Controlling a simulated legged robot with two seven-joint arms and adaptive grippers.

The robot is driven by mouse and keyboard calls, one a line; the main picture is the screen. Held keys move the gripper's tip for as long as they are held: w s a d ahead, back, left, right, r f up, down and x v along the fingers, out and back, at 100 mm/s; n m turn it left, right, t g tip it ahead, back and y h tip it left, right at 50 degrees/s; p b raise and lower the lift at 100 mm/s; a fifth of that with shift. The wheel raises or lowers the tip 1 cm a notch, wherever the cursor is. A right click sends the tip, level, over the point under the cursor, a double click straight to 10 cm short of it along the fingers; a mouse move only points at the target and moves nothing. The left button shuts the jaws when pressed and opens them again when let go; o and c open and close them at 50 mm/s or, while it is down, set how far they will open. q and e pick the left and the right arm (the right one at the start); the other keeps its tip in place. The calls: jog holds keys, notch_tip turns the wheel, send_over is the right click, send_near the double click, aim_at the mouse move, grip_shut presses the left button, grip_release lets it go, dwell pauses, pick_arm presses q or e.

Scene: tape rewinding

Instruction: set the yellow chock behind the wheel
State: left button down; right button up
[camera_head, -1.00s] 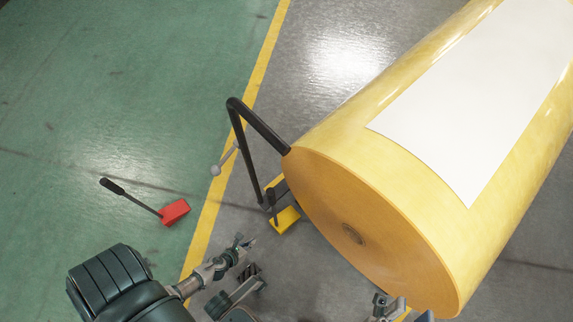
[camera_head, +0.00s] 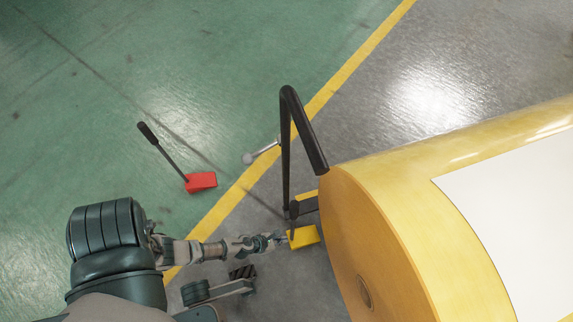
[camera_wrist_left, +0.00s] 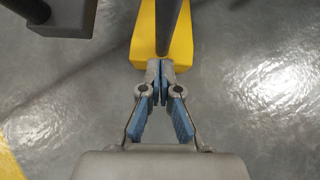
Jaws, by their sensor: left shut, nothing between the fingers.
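The yellow chock (camera_head: 304,237) sits on the grey floor beside the near end of the big yellow roll. A dark, upright handle rises from it; in the wrist view the chock (camera_wrist_left: 183,45) and handle (camera_wrist_left: 166,25) are just beyond my fingertips. My left gripper (camera_head: 283,239) is at the chock's left side. In the wrist view its fingertips (camera_wrist_left: 161,68) are closed together with nothing between them, in line with the handle. I cannot tell whether they touch it. No wheel can be made out clearly. My right gripper is not in view.
The yellow roll (camera_head: 375,240) fills the right. A black bent bar (camera_head: 285,140) stands at its end, beside a dark block (camera_head: 305,207). A red chock (camera_head: 201,182) with a black handle lies on the green floor, left of the yellow line (camera_head: 345,82).

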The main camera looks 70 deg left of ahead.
aim_at(293, 236)
pick_arm(q)
jog(key=shift+w, duration=0.3)
jog(key=shift+w+a+f, duration=0.1)
jog(key=shift+w+d, duration=0.15)
jog(key=shift+d, duration=0.05)
jog(key=w, duration=0.4)
jog(key=shift+a, duration=0.1)
jog(key=shift+w, duration=0.15)
